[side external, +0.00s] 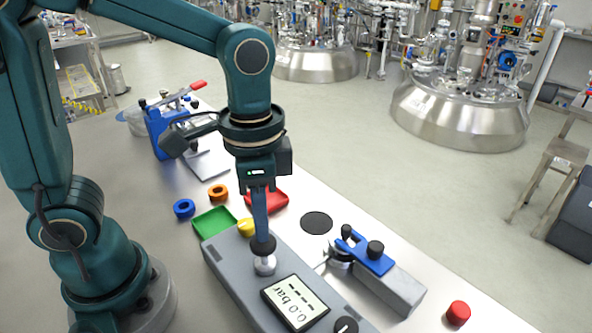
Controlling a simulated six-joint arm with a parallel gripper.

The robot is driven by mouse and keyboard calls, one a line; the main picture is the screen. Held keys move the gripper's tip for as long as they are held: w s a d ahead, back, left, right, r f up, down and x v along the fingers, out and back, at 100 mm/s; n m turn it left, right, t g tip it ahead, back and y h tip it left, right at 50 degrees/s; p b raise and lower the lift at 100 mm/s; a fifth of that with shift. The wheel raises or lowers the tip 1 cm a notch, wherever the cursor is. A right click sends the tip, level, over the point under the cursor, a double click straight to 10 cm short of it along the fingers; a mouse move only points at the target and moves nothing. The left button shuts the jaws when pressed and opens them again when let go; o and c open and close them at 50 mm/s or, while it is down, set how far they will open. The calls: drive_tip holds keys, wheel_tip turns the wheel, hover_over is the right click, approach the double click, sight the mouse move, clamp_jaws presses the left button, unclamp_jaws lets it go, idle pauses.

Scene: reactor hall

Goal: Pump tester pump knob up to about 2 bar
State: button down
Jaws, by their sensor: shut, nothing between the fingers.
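The pump tester is a long grey box (232,276) on the bench in the side external view. Its pump knob (263,246) is a dark round knob above a silver collar (265,266). The tester's display (295,302) reads 0.0 bar, with a row of dashes beside it. My gripper (261,233) is shut and points straight down, with its fingertips right at the top of the knob. I cannot tell whether they touch it. The fingers hold nothing.
A black dial (345,326) sits at the tester's near end. A blue clamp (366,254) on a grey block and a red cylinder (458,313) stand to the right. Green (214,222) and red (274,201) trays and coloured rings lie behind the tester.

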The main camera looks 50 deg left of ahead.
drive_tip(key=shift+f, duration=1.9)
drive_tip(key=shift+r, duration=2.2)
drive_tip(key=shift+f, duration=0.2)
